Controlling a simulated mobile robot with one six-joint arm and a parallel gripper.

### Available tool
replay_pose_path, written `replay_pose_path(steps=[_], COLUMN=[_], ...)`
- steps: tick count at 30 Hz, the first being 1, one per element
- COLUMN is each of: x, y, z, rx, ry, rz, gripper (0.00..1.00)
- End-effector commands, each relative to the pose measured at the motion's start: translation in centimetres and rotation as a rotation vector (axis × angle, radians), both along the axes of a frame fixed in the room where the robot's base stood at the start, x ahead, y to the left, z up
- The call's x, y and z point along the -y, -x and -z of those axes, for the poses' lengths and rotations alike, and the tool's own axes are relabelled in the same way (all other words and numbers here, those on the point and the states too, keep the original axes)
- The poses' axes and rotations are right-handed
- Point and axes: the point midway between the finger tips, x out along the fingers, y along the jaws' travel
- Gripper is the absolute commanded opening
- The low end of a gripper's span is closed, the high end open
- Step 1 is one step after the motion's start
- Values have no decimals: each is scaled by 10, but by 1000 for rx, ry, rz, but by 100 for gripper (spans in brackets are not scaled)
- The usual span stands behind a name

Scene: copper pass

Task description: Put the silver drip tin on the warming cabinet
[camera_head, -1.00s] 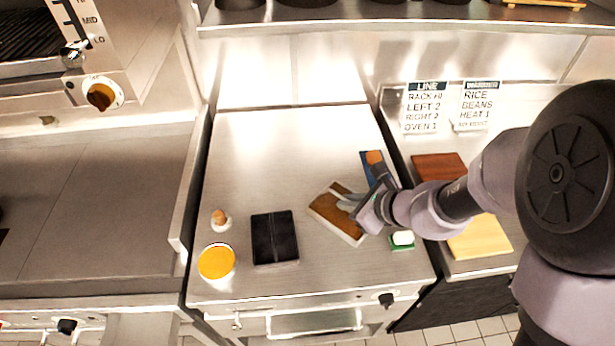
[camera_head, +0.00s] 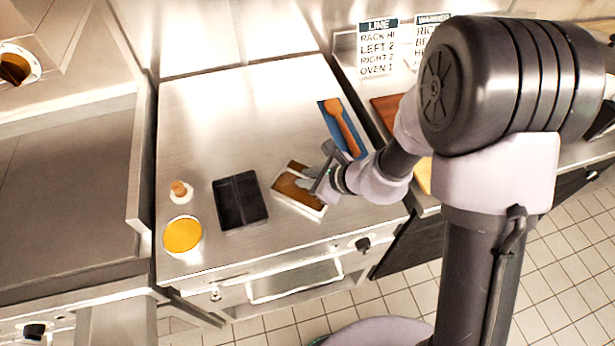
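A shallow silver-rimmed tin with a brown inside (camera_head: 290,187), which looks like the drip tin, is on or just above a steel-topped cabinet (camera_head: 225,120). That cabinet has a knob and a handled front and may be the warming cabinet; no label on it is readable. My gripper (camera_head: 316,184) is at the tin's right end, with its fingers over or against the rim. The fingers are small and partly hidden by my wrist, so I cannot tell whether they grip the tin.
A black divided tray (camera_head: 240,200) lies left of the tin. An orange-topped round container (camera_head: 183,236) and a small cork-topped bottle (camera_head: 179,190) stand farther left. The cabinet's back left top is clear.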

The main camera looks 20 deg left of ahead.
Motion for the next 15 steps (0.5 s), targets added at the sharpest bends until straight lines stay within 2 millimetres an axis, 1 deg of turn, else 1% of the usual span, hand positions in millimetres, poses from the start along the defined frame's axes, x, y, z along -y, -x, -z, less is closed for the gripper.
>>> replay_pose_path(steps=[8, 10, 11, 14, 15], x=[0, 0, 4, 21, 29], y=[0, 1, 1, 8, 12], z=[-1, -7, -10, -29, -38], rx=[-1, -2, 0, 1, 2], ry=[1, 1, 1, 0, 0], rz=[-1, -1, 0, 3, 4], gripper=[30, 30, 30, 30, 30])
